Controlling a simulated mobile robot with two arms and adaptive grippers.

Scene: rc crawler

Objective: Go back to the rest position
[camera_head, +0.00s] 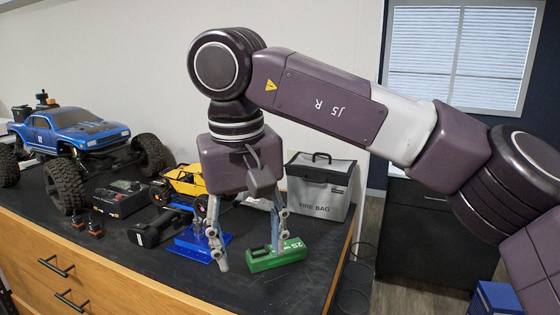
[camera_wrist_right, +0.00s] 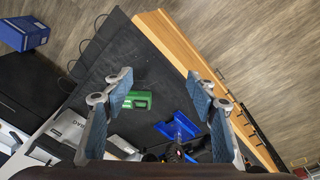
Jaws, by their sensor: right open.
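My right gripper (camera_head: 246,252) hangs down over the right end of the black worktop, its two fingers spread apart with nothing between them. The green block marked 2S (camera_head: 272,258) rests on the worktop beside the right-hand finger. In the right wrist view the open fingers (camera_wrist_right: 160,92) frame the green block (camera_wrist_right: 138,100) and a blue stand (camera_wrist_right: 178,127), both lying beyond the fingertips. The left gripper does not show in either view.
The blue crawler (camera_head: 75,130) stands at the left on big black tyres. A charger (camera_head: 122,198), a black tool (camera_head: 155,228) and a yellow body (camera_head: 186,180) lie mid-worktop. A grey fire bag (camera_head: 320,186) stands at the back right. A blue box (camera_head: 494,299) is on the floor.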

